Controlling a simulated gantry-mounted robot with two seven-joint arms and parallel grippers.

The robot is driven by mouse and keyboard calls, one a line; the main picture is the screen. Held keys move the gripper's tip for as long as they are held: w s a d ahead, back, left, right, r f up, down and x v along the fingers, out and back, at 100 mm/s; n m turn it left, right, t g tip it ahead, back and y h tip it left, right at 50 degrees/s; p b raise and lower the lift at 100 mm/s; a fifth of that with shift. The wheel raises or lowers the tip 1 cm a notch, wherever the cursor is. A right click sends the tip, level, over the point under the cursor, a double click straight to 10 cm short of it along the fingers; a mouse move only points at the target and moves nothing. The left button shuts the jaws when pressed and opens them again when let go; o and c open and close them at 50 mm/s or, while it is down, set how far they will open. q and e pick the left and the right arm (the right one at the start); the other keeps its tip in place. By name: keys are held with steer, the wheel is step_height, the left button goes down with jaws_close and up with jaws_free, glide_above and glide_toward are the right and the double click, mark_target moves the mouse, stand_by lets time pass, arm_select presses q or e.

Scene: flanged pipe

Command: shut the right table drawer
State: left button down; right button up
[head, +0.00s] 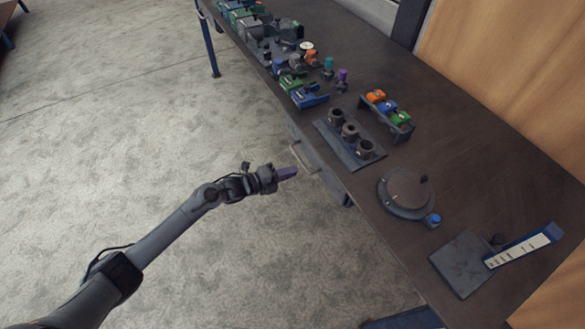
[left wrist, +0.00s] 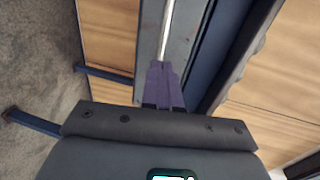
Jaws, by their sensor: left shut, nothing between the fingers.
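A grey table drawer (head: 322,178) shows below the table's front edge, standing out a little from under the tabletop. I cannot tell how far it is open, and the tabletop hides most of it. My left gripper (head: 288,173), with purple fingers, is shut and empty in front of the drawer. In the left wrist view the shut fingers (left wrist: 164,82) point at a grey drawer front with a pale bar handle (left wrist: 167,30). The fingertips look close to the handle; whether they touch is unclear. My right gripper is not in view.
The dark tabletop (head: 460,150) holds a block with several grey cups (head: 349,132), a small rack of coloured parts (head: 387,110), a round disc device (head: 406,191) and a flat plate (head: 464,264). The carpet floor (head: 120,110) left of the table is clear.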

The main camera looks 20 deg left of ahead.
arm_select(q)
steer(key=p+v, duration=0.3)
steer(key=v, duration=0.8)
steer(key=s+d+f+n, duration=0.1)
steer(key=s+d+f, duration=0.2)
steer(key=s+f, duration=0.15)
steer(key=s+d+r+n+y+p, duration=0.35)
steer(key=s+d+n, duration=0.35)
steer(key=s+d, duration=0.45)
steer(key=s+a+r+n+g+y+p, duration=0.1)
steer(key=s+a+r+n+g+y, duration=0.25)
steer(key=s+n+g, duration=0.35)
steer(key=s+a+r+n+g+y, duration=0.25)
steer(key=s+r+n, duration=0.25)
steer(key=n, duration=0.4)
step_height(320, 180, up, 37)
steer(key=p, duration=3.7)
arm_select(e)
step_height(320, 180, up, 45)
arm_select(q)
step_height(320, 180, down, 42)
steer(key=b, duration=4.2)
steer(key=shift+a+t, duration=0.35)
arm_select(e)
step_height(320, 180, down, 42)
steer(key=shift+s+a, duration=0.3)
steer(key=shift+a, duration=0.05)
